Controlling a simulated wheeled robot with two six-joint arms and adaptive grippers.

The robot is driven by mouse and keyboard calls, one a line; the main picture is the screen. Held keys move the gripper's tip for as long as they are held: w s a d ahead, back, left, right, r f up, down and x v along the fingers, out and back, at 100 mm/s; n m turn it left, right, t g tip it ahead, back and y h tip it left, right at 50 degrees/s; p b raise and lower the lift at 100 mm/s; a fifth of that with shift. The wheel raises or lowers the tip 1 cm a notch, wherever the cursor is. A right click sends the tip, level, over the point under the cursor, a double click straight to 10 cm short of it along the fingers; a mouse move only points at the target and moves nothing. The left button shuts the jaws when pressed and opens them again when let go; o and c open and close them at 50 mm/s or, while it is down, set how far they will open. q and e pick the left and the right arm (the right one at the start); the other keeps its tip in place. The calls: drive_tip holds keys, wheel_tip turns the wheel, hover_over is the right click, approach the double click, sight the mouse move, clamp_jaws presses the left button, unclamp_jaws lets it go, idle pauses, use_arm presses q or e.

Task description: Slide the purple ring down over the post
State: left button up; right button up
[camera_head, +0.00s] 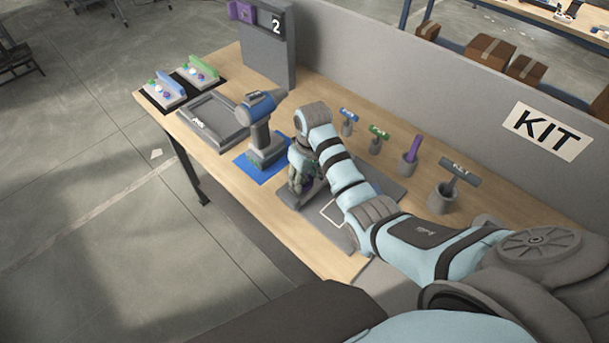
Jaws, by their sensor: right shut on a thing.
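My right arm reaches in from the right, and its right gripper (299,184) points down over a dark grey board (385,190) on the table. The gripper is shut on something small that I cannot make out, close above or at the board. No purple ring can be clearly made out. A purple upright piece (413,148) stands in a small grey holder behind the arm. Whether a post stands under the gripper is hidden. My left gripper is not in view.
A blue and grey drill (262,122) stands on a blue mat (247,168) beside the gripper. A grey tray (187,122) and two small part trays are farther left. Several T-handled tools, including a grey one (459,171), stand along the grey partition (400,80).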

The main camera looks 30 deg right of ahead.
drive_tip(key=shift+f, duration=0.1)
idle(0.3)
drive_tip(key=shift+f, duration=0.35)
drive_tip(key=shift+f, duration=0.45)
idle(0.3)
drive_tip(key=o, duration=1.3)
drive_tip(key=shift+o, duration=0.9)
drive_tip(key=shift+d, duration=0.1)
drive_tip(key=shift+o, duration=1.4)
drive_tip(key=shift+o, duration=0.6)
